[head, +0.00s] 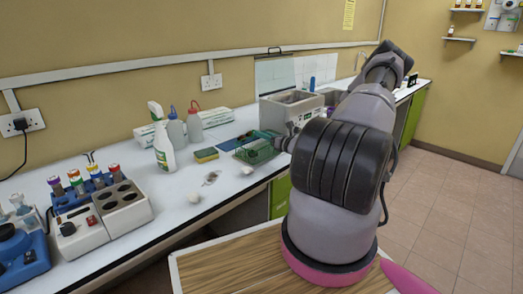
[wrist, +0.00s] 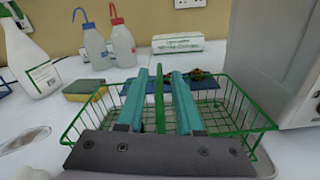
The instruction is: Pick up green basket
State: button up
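The green wire basket (wrist: 250,101) stands on the white counter, and its green handle (wrist: 158,100) rises across its middle. It also shows in the head view (head: 259,152), near the counter's front edge. In the wrist view my gripper (wrist: 160,74) is over the basket, with one teal finger on each side of the handle. Gaps show between the handle and both fingers, so the gripper is open around it. The dark gripper body hides the near part of the basket. In the head view my arm hides most of the gripper.
A yellow-green sponge (head: 206,155) and a white spray bottle (head: 163,141) stand left of the basket. Wash bottles (head: 194,125) are behind. A grey-white machine (head: 291,110) stands close on the right. A blue mat (head: 236,142) lies behind the basket.

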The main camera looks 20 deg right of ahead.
grip_shut()
dwell(1.2)
